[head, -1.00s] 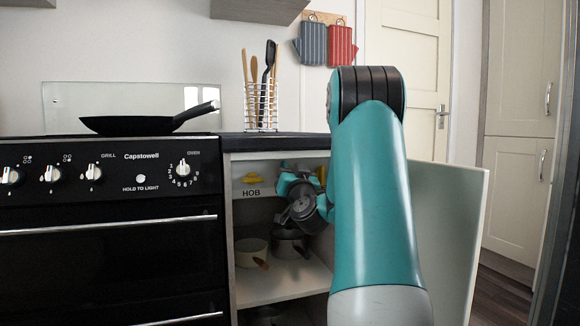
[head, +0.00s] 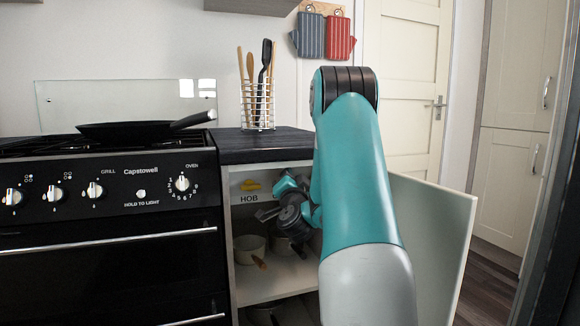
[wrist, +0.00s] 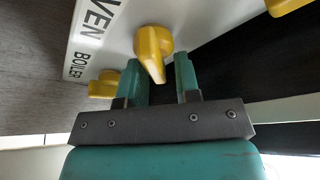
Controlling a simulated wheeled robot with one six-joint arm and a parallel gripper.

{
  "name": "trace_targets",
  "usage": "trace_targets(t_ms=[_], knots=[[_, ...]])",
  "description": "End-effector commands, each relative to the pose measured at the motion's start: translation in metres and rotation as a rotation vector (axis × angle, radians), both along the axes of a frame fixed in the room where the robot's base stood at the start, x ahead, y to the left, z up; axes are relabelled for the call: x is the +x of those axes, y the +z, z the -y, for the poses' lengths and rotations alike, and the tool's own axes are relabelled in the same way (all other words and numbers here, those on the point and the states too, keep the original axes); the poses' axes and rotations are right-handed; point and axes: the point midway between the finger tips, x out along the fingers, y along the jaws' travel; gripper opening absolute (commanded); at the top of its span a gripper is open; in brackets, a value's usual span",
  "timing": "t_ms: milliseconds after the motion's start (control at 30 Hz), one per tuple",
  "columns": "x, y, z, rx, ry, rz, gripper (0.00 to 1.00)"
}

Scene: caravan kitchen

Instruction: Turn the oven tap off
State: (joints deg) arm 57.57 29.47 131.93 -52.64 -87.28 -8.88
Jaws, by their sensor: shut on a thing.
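In the wrist view a yellow oven tap (wrist: 152,48) sticks out from a white panel (wrist: 115,40), beside lettering that reads "VEN", its first letter cut off. My gripper (wrist: 161,78) has its two teal fingers on either side of the tap's handle and is shut on it. The handle points down in the picture, between the fingers. In the head view my gripper is inside the open cupboard, mostly behind my own arm, and the oven tap is hidden there.
A second yellow tap (wrist: 104,85) sits by the "BOILER" label; another (wrist: 288,4) is at the top right corner. The head view shows the HOB tap (head: 251,186), pans (head: 249,248) below, the open cupboard door (head: 432,240) at right and the cooker (head: 105,240) at left.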

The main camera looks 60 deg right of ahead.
Motion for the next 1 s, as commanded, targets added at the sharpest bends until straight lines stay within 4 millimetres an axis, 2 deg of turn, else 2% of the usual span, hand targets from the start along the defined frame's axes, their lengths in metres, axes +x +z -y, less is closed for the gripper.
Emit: trace_targets(t_ms=[33,600,1000], knots=[[0.0,0.007,0.001,0.04,-0.001,0.022,0.07],[-0.004,-0.004,0.005,0.438,-0.002,0.362,0.06],[-0.005,-0.012,0.005,0.605,0.0,0.507,0.06]])
